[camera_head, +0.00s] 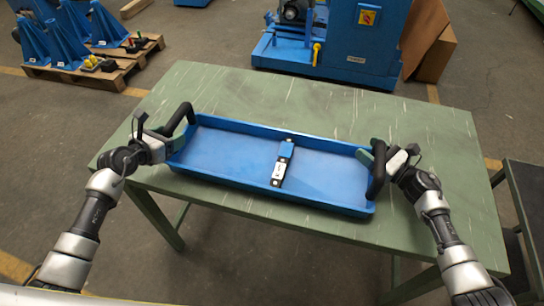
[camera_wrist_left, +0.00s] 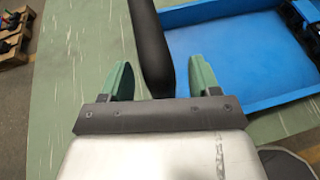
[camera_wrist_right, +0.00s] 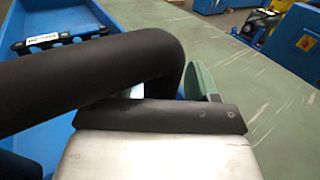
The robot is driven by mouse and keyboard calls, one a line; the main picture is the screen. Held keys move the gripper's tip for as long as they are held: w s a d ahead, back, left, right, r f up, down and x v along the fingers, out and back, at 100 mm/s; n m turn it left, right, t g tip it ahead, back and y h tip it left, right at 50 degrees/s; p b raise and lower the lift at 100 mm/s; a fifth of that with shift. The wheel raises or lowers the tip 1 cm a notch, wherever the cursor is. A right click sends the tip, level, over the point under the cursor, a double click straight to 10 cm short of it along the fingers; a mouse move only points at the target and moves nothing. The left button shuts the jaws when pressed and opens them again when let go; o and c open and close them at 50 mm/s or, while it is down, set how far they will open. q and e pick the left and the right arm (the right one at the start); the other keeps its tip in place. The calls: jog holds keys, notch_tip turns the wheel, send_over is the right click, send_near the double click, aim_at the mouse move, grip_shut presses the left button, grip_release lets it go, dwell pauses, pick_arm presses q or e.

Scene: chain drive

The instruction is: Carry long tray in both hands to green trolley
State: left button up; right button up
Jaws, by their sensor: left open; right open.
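The long blue tray (camera_head: 235,160) lies on a green table (camera_head: 290,95), with a black handle at each end. My left gripper (camera_head: 168,140) is open at the left handle (camera_head: 182,117). In the left wrist view its green fingers (camera_wrist_left: 160,78) stand apart on either side of that handle (camera_wrist_left: 152,45). My right gripper (camera_head: 374,160) is open at the right handle (camera_head: 377,178). In the right wrist view the handle (camera_wrist_right: 95,80) crosses in front and only one green finger shows clearly. I cannot identify a green trolley.
A dark-topped stand (camera_head: 527,190) is at the right edge. A blue machine (camera_head: 355,45) stands behind the table. Pallets with blue brackets (camera_head: 75,65) are at back left. The table's far side is clear.

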pick_arm(q)
jog(key=shift+c, duration=0.4)
pick_arm(e)
jog(key=shift+c, duration=0.4)
pick_arm(q)
grip_shut()
pick_arm(e)
grip_shut()
dwell(0.3)
pick_arm(q)
jog(key=shift+w+r, duration=0.15)
jog(key=shift+r, duration=0.1)
pick_arm(e)
jog(key=shift+w+r, duration=0.1)
jog(key=shift+r, duration=0.1)
